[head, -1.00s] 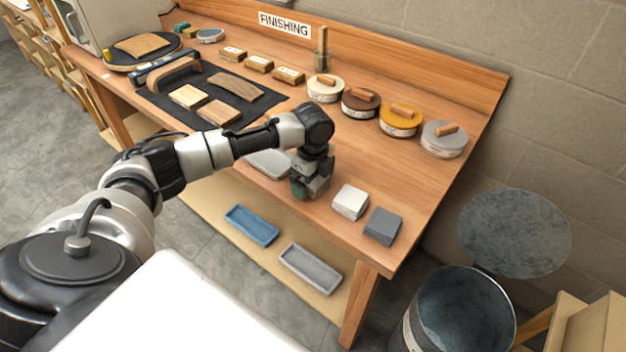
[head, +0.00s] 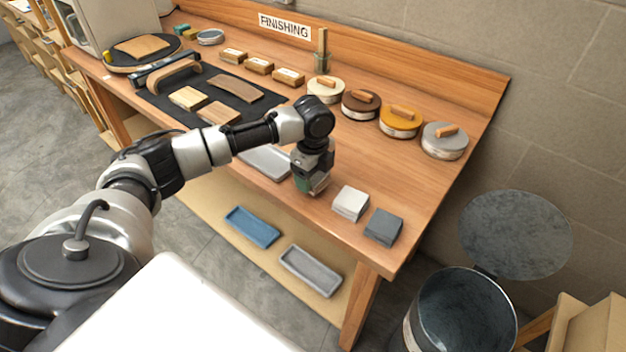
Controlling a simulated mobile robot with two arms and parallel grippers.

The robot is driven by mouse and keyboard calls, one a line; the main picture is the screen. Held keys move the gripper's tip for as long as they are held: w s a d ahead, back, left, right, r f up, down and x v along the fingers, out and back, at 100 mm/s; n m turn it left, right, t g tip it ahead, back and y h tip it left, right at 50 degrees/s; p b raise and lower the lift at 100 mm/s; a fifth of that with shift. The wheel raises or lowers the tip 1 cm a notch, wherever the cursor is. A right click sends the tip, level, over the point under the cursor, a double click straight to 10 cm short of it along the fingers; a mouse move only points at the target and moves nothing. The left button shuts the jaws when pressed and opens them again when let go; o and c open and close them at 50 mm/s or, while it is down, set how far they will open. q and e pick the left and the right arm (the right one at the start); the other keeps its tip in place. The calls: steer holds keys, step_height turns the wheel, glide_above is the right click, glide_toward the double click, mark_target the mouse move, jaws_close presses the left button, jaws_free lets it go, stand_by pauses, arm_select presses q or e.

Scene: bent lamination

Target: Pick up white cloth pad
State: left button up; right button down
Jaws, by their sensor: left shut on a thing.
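The white cloth pad (head: 350,203) lies on the wooden bench top near its front edge, to the right of my left gripper. It looks like a small folded square block. My left gripper (head: 312,182) points down and is shut on a small green pad (head: 304,185), mostly hidden by the jaws. The green pad is beside the white pad and apart from it. I cannot tell for sure whether the green pad touches the bench. My right gripper is not in view.
A dark grey pad (head: 384,227) lies just right of the white pad. A grey tray (head: 266,161) is left of my gripper. Several round tins, including a grey one (head: 444,140), stand along the back. A metal bin (head: 460,315) stands on the floor at right.

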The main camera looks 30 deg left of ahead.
arm_select(q)
steer(key=r, duration=0.1)
steer(key=d+r, duration=0.1)
steer(key=shift+d+r, duration=0.15)
steer(key=shift+r, duration=0.2)
steer(key=s+d+r+b, duration=0.1)
steer(key=d+r, duration=0.5)
steer(key=d, duration=0.4)
steer(key=shift+d+r+b, duration=0.2)
steer(key=shift+r+b, duration=0.05)
steer(key=shift+b, duration=0.1)
